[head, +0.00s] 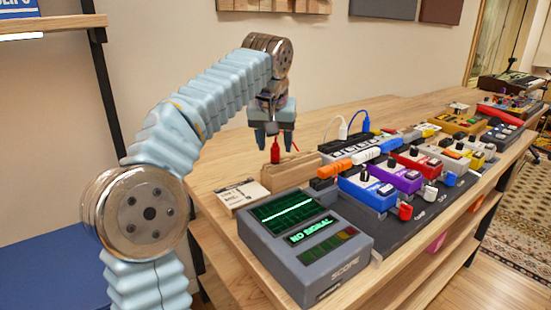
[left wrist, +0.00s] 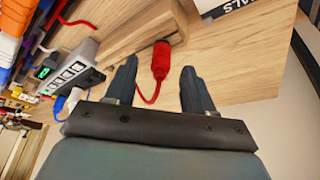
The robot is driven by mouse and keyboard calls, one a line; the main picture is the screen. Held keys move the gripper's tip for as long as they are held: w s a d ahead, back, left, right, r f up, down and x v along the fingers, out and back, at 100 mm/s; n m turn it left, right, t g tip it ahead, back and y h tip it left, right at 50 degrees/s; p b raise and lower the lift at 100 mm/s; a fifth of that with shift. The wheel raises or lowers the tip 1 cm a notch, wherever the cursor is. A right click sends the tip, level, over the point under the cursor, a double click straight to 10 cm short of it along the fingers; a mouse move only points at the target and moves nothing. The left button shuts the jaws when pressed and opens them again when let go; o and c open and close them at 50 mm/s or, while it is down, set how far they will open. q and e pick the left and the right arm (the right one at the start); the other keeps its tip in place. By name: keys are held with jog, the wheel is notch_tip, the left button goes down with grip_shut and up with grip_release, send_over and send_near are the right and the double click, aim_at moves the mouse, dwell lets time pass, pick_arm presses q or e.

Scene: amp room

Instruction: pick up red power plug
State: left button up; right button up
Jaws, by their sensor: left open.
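The red power plug (head: 275,152) stands out from the wooden block (head: 290,172) on the table, below my left gripper (head: 274,143). In the left wrist view the red plug (left wrist: 161,58) lies ahead of and between the two open fingers (left wrist: 158,82), with its red cable curling down toward the gripper base. The fingers are apart and hold nothing; I cannot tell how far the tips are from the plug. The wooden block also shows in the left wrist view (left wrist: 125,32). My right gripper is not in view.
A grey scope box (head: 305,245) reading "NO SIGNAL" stands at the table's front. A power strip (head: 345,145) with white and blue plugs is right of the block. Several coloured pedals fill the board to the right. A card (head: 243,193) lies left of the block. Bare table (head: 225,160) lies behind.

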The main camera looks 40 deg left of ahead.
pick_arm(q)
jog(key=shift+x, duration=1.1)
jog(key=shift+c, duration=0.3)
grip_shut()
